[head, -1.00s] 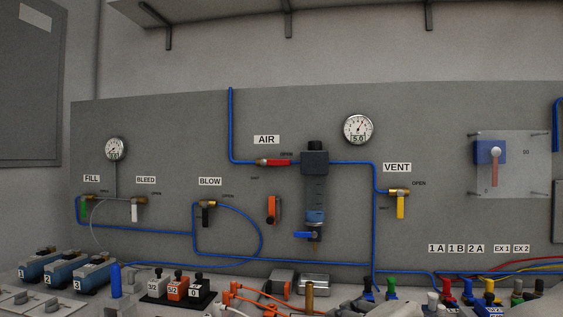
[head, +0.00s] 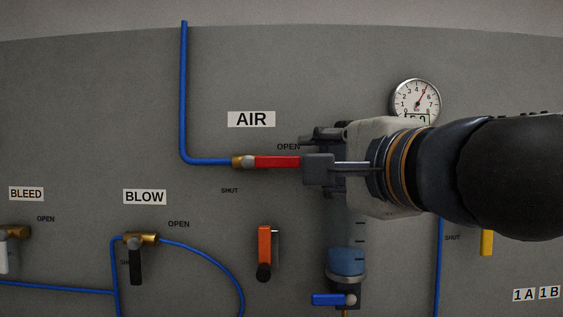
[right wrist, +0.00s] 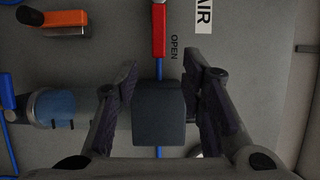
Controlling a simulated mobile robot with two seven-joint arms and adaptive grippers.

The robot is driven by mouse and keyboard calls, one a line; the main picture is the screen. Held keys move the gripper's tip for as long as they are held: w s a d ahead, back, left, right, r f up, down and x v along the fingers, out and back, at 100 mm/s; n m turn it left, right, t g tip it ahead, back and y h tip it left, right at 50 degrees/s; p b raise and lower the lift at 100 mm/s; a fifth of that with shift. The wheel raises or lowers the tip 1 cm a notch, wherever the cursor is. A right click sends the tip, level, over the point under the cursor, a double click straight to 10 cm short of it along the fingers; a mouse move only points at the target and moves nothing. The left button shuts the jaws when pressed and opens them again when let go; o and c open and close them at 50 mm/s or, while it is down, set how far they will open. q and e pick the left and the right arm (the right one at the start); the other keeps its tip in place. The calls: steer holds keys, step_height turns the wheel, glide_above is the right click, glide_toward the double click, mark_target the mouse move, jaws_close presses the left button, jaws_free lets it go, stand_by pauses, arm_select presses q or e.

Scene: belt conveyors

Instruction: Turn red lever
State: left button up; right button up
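The red lever (head: 277,162) is on the AIR valve and lies horizontal, pointing right toward the OPEN mark. It also shows at the top of the right wrist view (right wrist: 159,32). My right gripper (head: 320,160) comes in from the right in the head view, just right of the lever's free end. In the right wrist view its two fingers (right wrist: 166,72) are spread apart on either side of the dark filter block (right wrist: 159,112), with the lever beyond the fingertips. I see nothing held. My left gripper is in neither view.
An orange lever (head: 264,250) hangs below the AIR valve. The filter bowl (head: 347,261) with a blue tap (head: 328,299) is below my right gripper. A gauge (head: 415,101) is above it. The BLOW valve's black lever (head: 135,265) is at lower left.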

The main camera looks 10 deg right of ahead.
mark_target(291, 163)
steer(key=w, duration=0.3)
steer(key=w+a, duration=0.1)
steer(key=w, duration=0.2)
steer(key=w+a, duration=0.1)
steer(key=w, duration=0.2)
steer(key=shift+w, duration=0.4)
steer(key=shift+f, duration=0.1)
jaws_close()
